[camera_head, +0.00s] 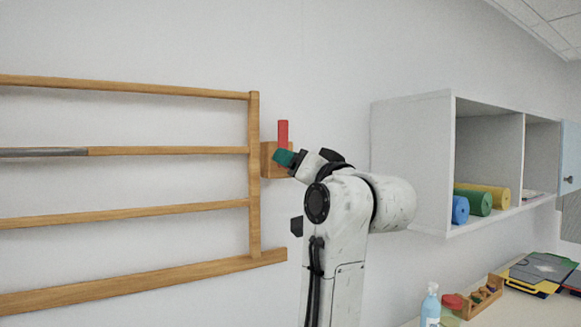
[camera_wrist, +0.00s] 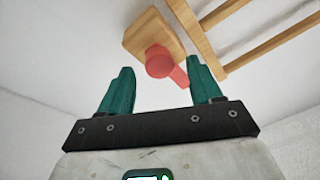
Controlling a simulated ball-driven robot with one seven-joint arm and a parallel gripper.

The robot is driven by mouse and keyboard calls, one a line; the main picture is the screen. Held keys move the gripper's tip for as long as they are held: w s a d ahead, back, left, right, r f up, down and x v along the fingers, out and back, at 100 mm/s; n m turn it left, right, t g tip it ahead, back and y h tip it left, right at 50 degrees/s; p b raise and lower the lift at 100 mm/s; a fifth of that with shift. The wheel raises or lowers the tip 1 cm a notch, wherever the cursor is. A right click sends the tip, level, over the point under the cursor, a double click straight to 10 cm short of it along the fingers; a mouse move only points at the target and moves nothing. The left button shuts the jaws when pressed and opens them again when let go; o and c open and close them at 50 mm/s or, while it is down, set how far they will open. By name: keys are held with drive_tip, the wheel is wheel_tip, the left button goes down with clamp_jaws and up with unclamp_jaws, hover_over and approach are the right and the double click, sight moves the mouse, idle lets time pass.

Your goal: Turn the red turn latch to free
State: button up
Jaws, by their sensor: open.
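The red turn latch (camera_head: 283,134) stands upright on a wooden block (camera_head: 268,160) on the wall, at the right end of a wooden rack. In the wrist view the latch (camera_wrist: 162,64) shows a round red hub on the block (camera_wrist: 150,34), with its lever pointing toward the right finger. My gripper (camera_wrist: 162,82) is open, with green fingers, and nothing is held between them. The lever end lies close to the right finger; I cannot tell whether they touch. In the head view my gripper (camera_head: 284,157) is in front of the block and partly hides the latch's lower part.
The wooden wall rack (camera_head: 254,190) runs off to the left. A white wall shelf (camera_head: 410,165) with rolled mats (camera_head: 475,200) is to the right. Below it a counter holds a bottle (camera_head: 430,306), a wooden holder (camera_head: 485,296) and flat folders (camera_head: 540,270).

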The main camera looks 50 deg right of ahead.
drive_tip(key=b+v, duration=0.1)
drive_tip(key=v, duration=0.7)
drive_tip(key=shift+f, duration=0.15)
idle(0.4)
